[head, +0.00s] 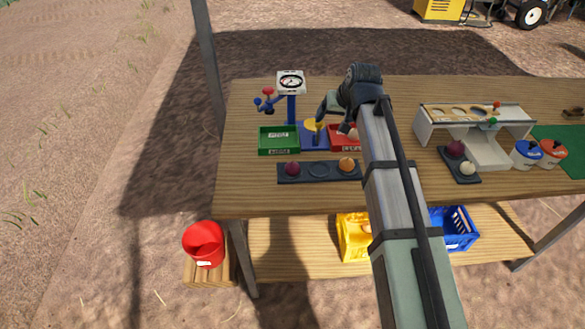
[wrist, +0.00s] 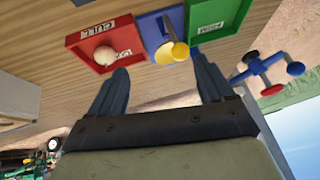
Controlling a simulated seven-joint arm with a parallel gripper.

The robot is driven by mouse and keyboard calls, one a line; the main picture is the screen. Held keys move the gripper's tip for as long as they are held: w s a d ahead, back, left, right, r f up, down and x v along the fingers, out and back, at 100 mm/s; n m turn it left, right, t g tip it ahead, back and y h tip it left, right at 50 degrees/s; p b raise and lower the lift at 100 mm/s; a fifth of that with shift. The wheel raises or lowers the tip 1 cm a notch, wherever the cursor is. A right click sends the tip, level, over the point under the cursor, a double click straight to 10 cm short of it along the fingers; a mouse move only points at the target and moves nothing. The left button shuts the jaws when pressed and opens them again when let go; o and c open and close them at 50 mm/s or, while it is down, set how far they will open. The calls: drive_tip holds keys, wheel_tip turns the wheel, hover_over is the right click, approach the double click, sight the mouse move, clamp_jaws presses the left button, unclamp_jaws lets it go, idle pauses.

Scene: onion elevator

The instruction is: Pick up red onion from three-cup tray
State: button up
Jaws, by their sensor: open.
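The dark three-cup tray (head: 333,172) lies near the front of the table. The red onion (head: 292,168) sits in its left cup, the middle cup is empty, and an orange-brown onion (head: 346,164) sits in the right cup. My gripper (head: 330,118) is raised behind the tray, above the sorting bins, and apart from the red onion. In the wrist view my gripper (wrist: 158,82) has its two fingers spread with nothing between them. The red onion cannot be made out in the wrist view.
A green bin (head: 279,134), a blue scale base with a yellow pan (head: 313,125) and a red bin (wrist: 128,32) holding a white onion (wrist: 104,55) stand behind the tray. A dial (head: 291,82) rises behind them. Another dark tray with two onions lies right, beside a white stand (head: 487,150).

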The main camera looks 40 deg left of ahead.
sight(293, 163)
drive_tip(key=s+a+n+g+h, duration=0.15)
drive_tip(key=s+n, duration=0.25)
drive_tip(key=s, duration=1)
drive_tip(key=shift+h, duration=0.45)
drive_tip(key=shift+x, duration=6.85)
drive_tip(key=shift+d, duration=0.1)
drive_tip(key=c, duration=1.1)
drive_tip(key=shift+r, duration=0.1)
drive_tip(key=shift+c, duration=0.2)
